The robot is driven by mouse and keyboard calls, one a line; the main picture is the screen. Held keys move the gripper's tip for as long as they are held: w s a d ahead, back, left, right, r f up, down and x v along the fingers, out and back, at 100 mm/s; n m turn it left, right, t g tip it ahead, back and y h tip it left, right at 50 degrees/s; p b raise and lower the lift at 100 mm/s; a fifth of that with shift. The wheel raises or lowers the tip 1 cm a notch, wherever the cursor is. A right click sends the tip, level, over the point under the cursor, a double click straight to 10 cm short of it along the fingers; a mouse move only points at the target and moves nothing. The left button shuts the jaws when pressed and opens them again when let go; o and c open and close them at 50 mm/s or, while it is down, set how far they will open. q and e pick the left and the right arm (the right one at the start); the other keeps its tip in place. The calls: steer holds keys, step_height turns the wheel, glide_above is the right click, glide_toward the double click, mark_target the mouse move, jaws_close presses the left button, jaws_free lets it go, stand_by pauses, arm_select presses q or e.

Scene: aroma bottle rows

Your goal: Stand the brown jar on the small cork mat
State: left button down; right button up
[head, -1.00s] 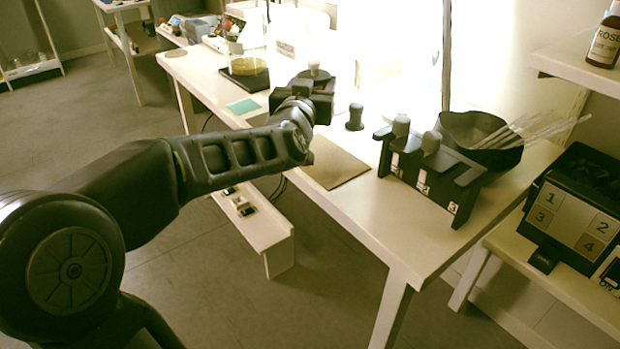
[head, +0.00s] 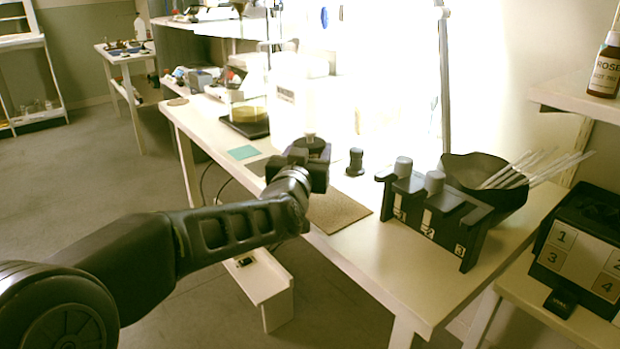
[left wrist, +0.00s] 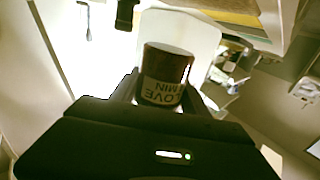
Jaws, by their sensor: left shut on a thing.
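The brown jar (left wrist: 165,75) with a pale label is between the fingers of my left gripper (left wrist: 165,95) in the left wrist view. The gripper is shut on it. In the head view my left gripper (head: 308,167) is above the bench, and a pale knob over a dark round shape shows at its top; I cannot tell whether this is the jar. A flat brown square mat (head: 338,213) lies below and right of the gripper. A small tan round mat (head: 177,102) lies at the bench's far left end. I cannot tell which is cork. My right gripper is not seen.
A black rack (head: 430,215) with numbered slots and grey-topped items stands right of the square mat. A black stopper-like object (head: 355,161) is behind it.

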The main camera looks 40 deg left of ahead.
arm_select(q)
steer(key=shift+r, duration=0.15)
steer(key=shift+f+b, duration=1.15)
steer(key=shift+f, duration=1.35)
steer(key=c, duration=1)
jaws_free()
steer(key=shift+f, duration=0.25)
steer(key=o, duration=0.4)
steer(key=shift+o, duration=0.2)
steer(key=shift+r, duration=0.2)
